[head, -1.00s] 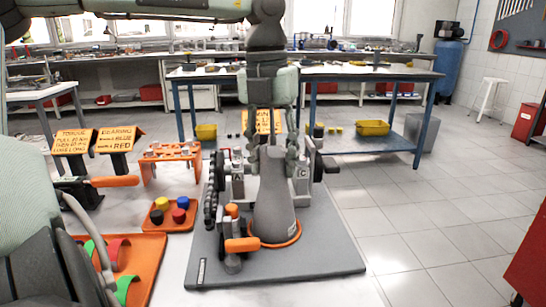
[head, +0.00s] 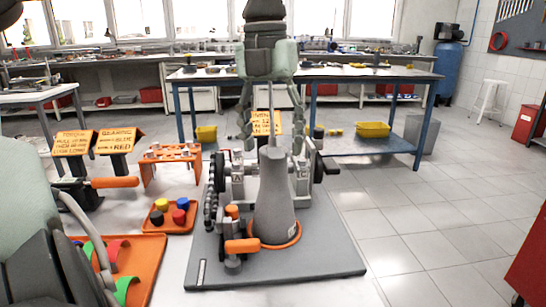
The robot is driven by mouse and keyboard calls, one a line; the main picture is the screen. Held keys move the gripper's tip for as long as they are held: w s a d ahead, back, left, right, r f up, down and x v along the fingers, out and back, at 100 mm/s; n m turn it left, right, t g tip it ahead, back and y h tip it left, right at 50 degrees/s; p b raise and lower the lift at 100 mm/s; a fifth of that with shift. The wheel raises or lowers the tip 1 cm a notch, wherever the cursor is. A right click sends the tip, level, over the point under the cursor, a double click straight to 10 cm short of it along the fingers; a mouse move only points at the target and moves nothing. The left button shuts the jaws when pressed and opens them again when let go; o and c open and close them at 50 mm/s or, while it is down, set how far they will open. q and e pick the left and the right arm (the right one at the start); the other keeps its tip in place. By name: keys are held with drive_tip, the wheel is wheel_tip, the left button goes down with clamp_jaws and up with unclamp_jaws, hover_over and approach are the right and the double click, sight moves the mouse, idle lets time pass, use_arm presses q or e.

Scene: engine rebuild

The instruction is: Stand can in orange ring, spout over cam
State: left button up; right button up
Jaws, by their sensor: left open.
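The grey cone-shaped can (head: 273,192) stands upright on the grey base plate. Its foot sits within the orange ring (head: 291,241), whose front edge shows around it. The thin spout (head: 271,118) rises straight up from the can; its upper end is hidden at my gripper, so I cannot tell where it points. My left gripper (head: 270,143) is open above the can, pointing down, with one finger on each side of the spout and apart from the can. The dark lobed shaft (head: 210,205), perhaps the cam, lies left of the can. My right gripper is not in view.
Metal engine supports (head: 304,178) stand close behind the can. An orange-handled part (head: 242,246) stands in front-left. An orange tray with coloured caps (head: 160,222), an orange rack (head: 148,173) and yellow signs (head: 118,139) are left. The base plate (head: 335,262) is clear at front right.

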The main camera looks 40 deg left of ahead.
sight(269, 88)
use_arm(q)
drive_tip(key=r, duration=0.8)
drive_tip(key=shift+s+a, duration=0.15)
drive_tip(key=shift+a, duration=0.05)
drive_tip(key=shift+s, duration=0.1)
